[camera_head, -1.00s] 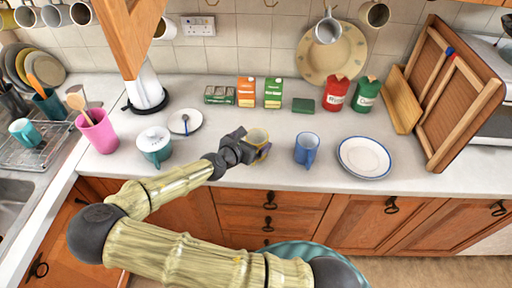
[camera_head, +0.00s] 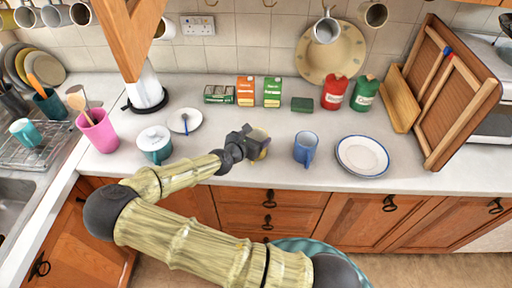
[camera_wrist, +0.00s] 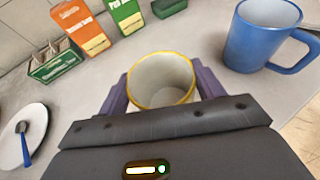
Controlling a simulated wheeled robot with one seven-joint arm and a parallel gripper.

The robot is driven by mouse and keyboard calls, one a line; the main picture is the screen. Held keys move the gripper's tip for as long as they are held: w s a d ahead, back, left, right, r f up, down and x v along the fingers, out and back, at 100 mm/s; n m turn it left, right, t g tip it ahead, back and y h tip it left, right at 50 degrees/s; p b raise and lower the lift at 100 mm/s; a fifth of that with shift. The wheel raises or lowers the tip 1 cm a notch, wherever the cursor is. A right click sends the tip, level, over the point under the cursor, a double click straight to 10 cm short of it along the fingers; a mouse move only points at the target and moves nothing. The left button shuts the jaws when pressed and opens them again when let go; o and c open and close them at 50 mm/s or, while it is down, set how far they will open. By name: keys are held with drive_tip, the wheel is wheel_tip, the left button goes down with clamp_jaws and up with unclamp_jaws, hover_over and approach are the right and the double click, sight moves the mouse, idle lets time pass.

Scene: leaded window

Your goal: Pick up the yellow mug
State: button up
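The yellow mug (camera_head: 262,150) stands on the counter, partly hidden by my gripper in the head view. In the wrist view the mug (camera_wrist: 162,82) shows a yellow rim and a pale inside. My gripper (camera_head: 252,141) is at the mug from its left side. In the wrist view the two purple fingers of my gripper (camera_wrist: 162,88) stand on either side of the mug, very close to its walls. The fingers are spread to about the mug's width; I see no clear grip on it.
A blue mug (camera_head: 306,147) stands just right, also in the wrist view (camera_wrist: 260,38). A blue-rimmed plate (camera_head: 362,156) lies farther right. A teal-and-white pot (camera_head: 155,144) and a saucer with a spoon (camera_head: 184,120) are left. Boxes (camera_head: 245,90) and canisters (camera_head: 335,92) stand behind.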

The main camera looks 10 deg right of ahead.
drive_tip(key=c, duration=0.9)
drive_tip(key=shift+o, duration=0.2)
wheel_tip(320, 180, up, 10)
drive_tip(key=b, duration=0.1)
